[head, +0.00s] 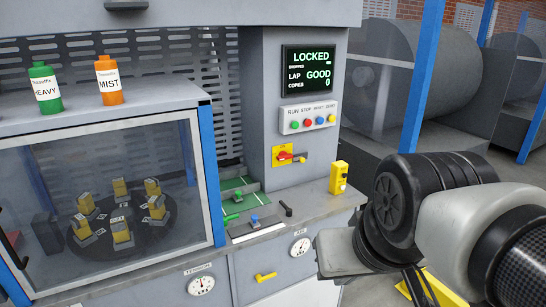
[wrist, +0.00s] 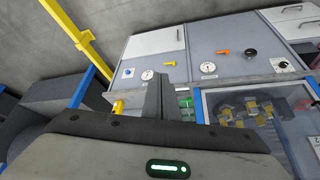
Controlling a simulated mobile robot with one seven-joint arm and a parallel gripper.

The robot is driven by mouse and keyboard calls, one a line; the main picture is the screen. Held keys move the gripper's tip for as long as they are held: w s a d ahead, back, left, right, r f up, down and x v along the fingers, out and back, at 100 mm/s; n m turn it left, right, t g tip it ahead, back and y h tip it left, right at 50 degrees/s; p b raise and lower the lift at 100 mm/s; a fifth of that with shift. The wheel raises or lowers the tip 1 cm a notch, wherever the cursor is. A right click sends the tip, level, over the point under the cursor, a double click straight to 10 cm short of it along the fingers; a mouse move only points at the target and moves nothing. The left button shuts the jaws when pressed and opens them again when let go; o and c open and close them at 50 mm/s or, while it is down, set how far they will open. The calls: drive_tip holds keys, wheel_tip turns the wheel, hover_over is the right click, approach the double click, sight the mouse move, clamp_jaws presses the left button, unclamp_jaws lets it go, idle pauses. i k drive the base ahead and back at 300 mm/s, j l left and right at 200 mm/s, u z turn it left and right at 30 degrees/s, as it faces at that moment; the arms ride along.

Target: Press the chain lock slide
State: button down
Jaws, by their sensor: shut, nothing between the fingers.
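A yellow plate with a red knob (head: 284,156) and a small orange-yellow lever beside it is fixed to the grey column. It may be the chain lock slide, but no label confirms this. Above it, a dark display (head: 308,70) reads LOCKED. My gripper (wrist: 160,97) shows in the wrist view with its grey fingers together and nothing between them. It is apart from the machine, out in front of the counter. In the head view my arm is at the right, clear of the column, and the fingertips cannot be made out.
A button panel (head: 309,116) sits under the display. A yellow box (head: 339,177) stands on the counter's right end. A glass-fronted cabinet (head: 100,200) fills the left, with a green bottle (head: 45,88) and an orange bottle (head: 108,80) on top. Blue posts (head: 420,75) stand at the right.

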sight(302, 159)
drive_tip(key=i+l+u, duration=0.1)
drive_tip(key=i+l, duration=0.25)
drive_tip(key=i, duration=0.15)
drive_tip(key=i+l, duration=0.35)
drive_tip(key=i+u, duration=0.05)
drive_tip(key=i, duration=0.1)
